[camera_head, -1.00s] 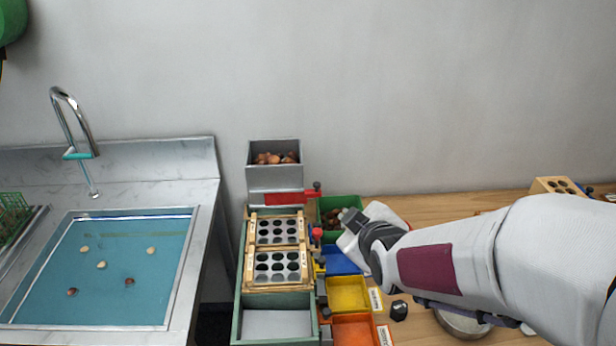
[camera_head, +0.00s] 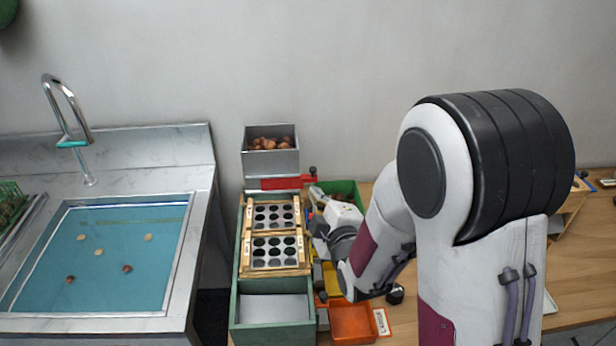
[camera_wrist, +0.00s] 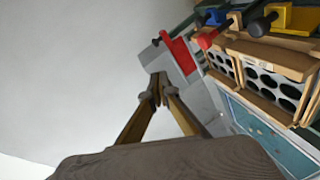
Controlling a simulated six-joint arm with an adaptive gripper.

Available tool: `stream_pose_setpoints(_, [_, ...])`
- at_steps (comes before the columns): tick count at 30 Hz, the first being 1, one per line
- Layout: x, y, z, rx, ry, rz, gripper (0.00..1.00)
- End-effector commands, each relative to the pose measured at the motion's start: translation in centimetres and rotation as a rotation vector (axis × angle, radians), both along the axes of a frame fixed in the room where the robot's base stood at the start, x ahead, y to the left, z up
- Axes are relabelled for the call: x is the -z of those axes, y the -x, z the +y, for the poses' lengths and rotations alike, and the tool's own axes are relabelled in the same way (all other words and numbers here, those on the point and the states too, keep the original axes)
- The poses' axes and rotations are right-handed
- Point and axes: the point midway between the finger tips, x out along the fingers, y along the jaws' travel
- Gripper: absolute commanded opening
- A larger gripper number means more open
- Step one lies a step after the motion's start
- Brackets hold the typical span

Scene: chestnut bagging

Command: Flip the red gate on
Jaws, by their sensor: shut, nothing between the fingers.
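The red gate (camera_head: 280,183) is a flat red bar across the front of the grey hopper's base, with a dark knob (camera_head: 313,171) at its right end. In the wrist view the red gate (camera_wrist: 181,55) shows just beyond the fingers. The grey hopper (camera_head: 270,163) holds brown chestnuts. My gripper (camera_wrist: 158,88) is shut and empty, its fingertips together in front of the grey hopper wall. In the head view my gripper (camera_head: 317,192) is just right of the gate, below its knob. I cannot tell whether it touches anything.
Two perforated plates (camera_head: 275,232) in wooden frames lie below the hopper, above a green-edged tray (camera_head: 275,310). A green bin (camera_head: 345,188) and an orange bin (camera_head: 352,322) stand to the right, with my arm over others. A sink (camera_head: 110,250) is at left.

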Motion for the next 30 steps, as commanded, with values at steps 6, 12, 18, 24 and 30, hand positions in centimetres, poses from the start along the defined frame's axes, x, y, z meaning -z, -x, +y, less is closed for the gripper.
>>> stream_pose_setpoints(6, [1.3, -0.4, 1.0, -0.036, 0.074, -0.083, 0.00])
stream_pose_setpoints(12, [2.1, -0.5, 1.7, -0.057, 0.133, -0.155, 0.00])
stream_pose_setpoints(18, [2.5, -0.4, 2.1, -0.069, 0.166, -0.197, 0.00])
stream_pose_setpoints(24, [2.5, -0.4, 2.2, -0.071, 0.175, -0.209, 0.00])
stream_pose_setpoints(30, [2.5, -0.4, 2.2, -0.070, 0.174, -0.209, 0.00])
